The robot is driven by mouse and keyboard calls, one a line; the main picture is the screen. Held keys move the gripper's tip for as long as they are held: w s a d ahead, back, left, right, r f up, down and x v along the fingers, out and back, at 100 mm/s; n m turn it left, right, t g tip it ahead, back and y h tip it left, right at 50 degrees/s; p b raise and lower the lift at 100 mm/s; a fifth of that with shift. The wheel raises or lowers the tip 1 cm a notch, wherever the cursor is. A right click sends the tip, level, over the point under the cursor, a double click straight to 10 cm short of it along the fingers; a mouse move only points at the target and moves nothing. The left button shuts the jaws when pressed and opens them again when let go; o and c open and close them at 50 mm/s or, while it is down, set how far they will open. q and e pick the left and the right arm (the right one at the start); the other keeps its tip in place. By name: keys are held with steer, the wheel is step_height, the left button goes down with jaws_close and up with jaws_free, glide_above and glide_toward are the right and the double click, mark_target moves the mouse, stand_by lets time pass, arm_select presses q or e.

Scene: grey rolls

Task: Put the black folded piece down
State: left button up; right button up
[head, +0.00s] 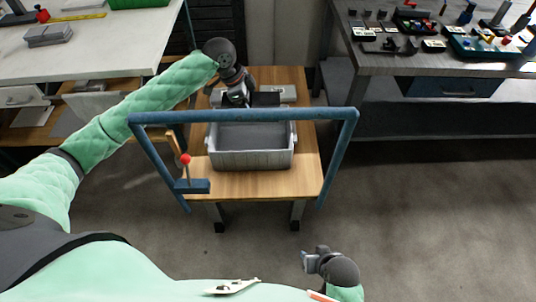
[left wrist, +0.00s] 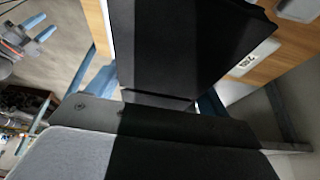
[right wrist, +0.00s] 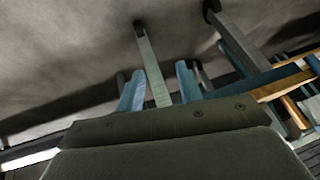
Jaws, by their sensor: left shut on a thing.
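The black folded piece (head: 265,99) is above the far part of the small wooden table, just behind the grey crate. It fills the upper middle of the left wrist view (left wrist: 180,40). My left gripper (head: 240,98) is shut on it; the piece and my arm hide part of the fingers. I cannot tell whether the piece touches the surface below. My right gripper (head: 308,259) is low at the front, away from the table. Its two blue fingers stand apart and empty in the right wrist view (right wrist: 160,88).
The grey crate (head: 251,160) stands on the wooden table (head: 305,180). A blue bar frame (head: 240,116) crosses in front, with a red-knobbed lever (head: 186,160) at its left. A grey object (head: 288,94) lies behind the crate. Benches stand at left (head: 100,45) and right (head: 400,66).

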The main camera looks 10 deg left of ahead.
arm_select(q)
steer(key=shift+w+d+f, duration=0.2)
steer(key=shift+w+d, duration=0.15)
steer(key=shift+d, duration=0.35)
steer(key=shift+w+d+f, duration=0.1)
steer(key=shift+d+f, duration=0.1)
steer(key=shift+d, duration=0.1)
glide_above(264, 145)
steer(key=a, duration=0.1)
steer(key=f, duration=1.2)
steer(key=shift+s+a+f+p, duration=0.2)
steer(key=shift+f+p, duration=0.15)
steer(key=shift+f, duration=1.1)
step_height(264, 145, down, 2)
steer(key=shift+f, duration=0.45)
arm_select(e)
steer(key=shift+m, duration=0.3)
steer(key=r, duration=0.5)
steer(key=shift+s+d, duration=0.15)
steer(key=shift+s, duration=0.2)
arm_select(q)
steer(key=shift+f, duration=0.1)
steer(key=o, duration=1)
